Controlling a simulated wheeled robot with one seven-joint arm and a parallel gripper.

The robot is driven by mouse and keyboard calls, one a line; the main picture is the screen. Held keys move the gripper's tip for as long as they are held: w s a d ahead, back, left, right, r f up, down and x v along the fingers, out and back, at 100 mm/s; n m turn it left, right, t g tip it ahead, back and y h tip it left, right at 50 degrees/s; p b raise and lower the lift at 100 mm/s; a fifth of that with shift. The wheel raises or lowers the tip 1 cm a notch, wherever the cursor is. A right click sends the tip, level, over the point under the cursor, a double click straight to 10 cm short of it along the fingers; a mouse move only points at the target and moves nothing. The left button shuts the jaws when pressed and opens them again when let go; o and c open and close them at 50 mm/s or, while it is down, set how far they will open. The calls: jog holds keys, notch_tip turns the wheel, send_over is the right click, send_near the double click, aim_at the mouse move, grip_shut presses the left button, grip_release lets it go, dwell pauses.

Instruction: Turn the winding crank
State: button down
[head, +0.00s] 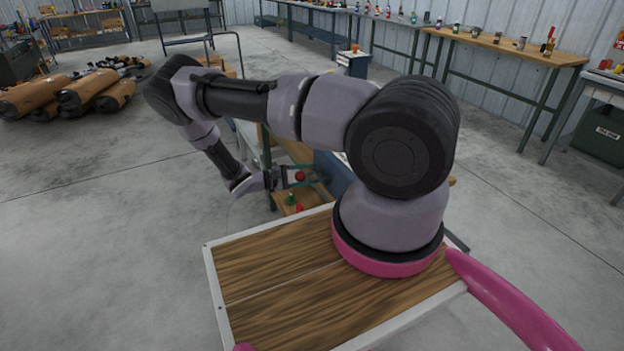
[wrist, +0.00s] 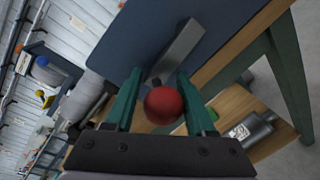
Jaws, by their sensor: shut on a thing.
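The winding crank shows in the wrist view as a grey flat arm (wrist: 181,50) with a round red knob (wrist: 164,105), set against a dark blue-grey panel (wrist: 130,30). My gripper (wrist: 160,78) has its two green fingers on either side of the crank handle, with the red knob between them. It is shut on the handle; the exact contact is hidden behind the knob. In the head view the red knob (head: 300,176) shows small between the fingers of my gripper (head: 304,177), beyond my wooden deck. The rest of the crank is hidden behind my arm there.
In the wrist view a green table leg (wrist: 283,85) and a wooden shelf (wrist: 262,150) with a metal muffler (wrist: 252,131) lie at right. Open floor lies at left.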

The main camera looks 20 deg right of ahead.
jog(key=r+m, duration=0.2)
jog(key=m, duration=0.1)
jog(key=r+m+t, duration=0.1)
jog(key=shift+s+m, duration=0.3)
jog(key=shift+m, duration=0.1)
jog(key=shift+s+r+m+t, duration=0.2)
jog(key=shift+r+m, duration=0.15)
jog(key=shift+m, duration=0.2)
jog(key=shift+s+r+m+t, duration=0.1)
jog(key=shift+r+m+t, duration=0.15)
jog(key=shift+m, duration=0.3)
jog(key=shift+s+r+m+t, duration=0.2)
jog(key=shift+s+r+m, duration=0.2)
jog(key=shift+m, duration=0.45)
jog(key=shift+s+r+m+t, duration=0.15)
jog(key=shift+s+r+m, duration=0.25)
jog(key=shift+m, duration=0.45)
jog(key=shift+w+r, duration=0.1)
jog(key=shift+c, duration=1.9)
grip_release()
jog(key=s+a+r, duration=0.1)
jog(key=a, duration=0.9)
jog(key=shift+a+r, duration=0.3)
